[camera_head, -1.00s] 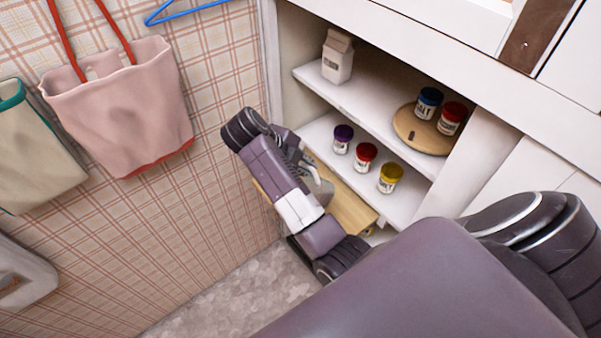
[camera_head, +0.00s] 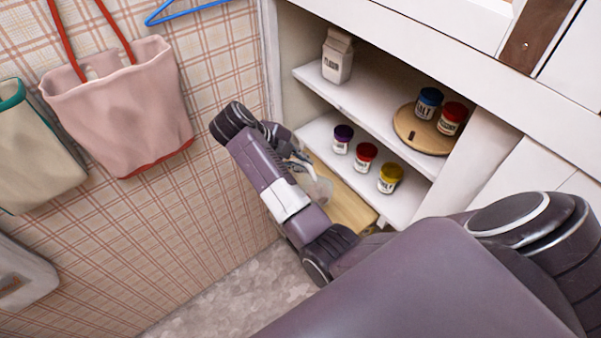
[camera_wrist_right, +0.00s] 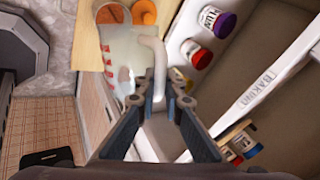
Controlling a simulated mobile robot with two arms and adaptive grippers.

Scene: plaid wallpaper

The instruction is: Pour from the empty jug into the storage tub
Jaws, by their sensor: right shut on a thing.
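A clear, pale jug shows beside my right arm in the head view (camera_head: 320,187), in front of the lower shelf and above a wooden surface. In the right wrist view its whitish handle (camera_wrist_right: 157,62) rises between the fingers of my right gripper (camera_wrist_right: 160,92), which is shut on it. The jug's see-through body (camera_wrist_right: 124,45) lies beyond the handle. In the head view my arm hides much of the jug and gripper. I cannot make out the storage tub for sure. My left gripper is not in view.
A wooden board (camera_head: 347,208) lies low by the shelves. Purple (camera_head: 342,139), red (camera_head: 366,157) and yellow (camera_head: 389,178) lidded jars stand on the lower shelf. A flour carton (camera_head: 337,58) and a round tray (camera_head: 408,131) with two jars are above. Bags hang at left.

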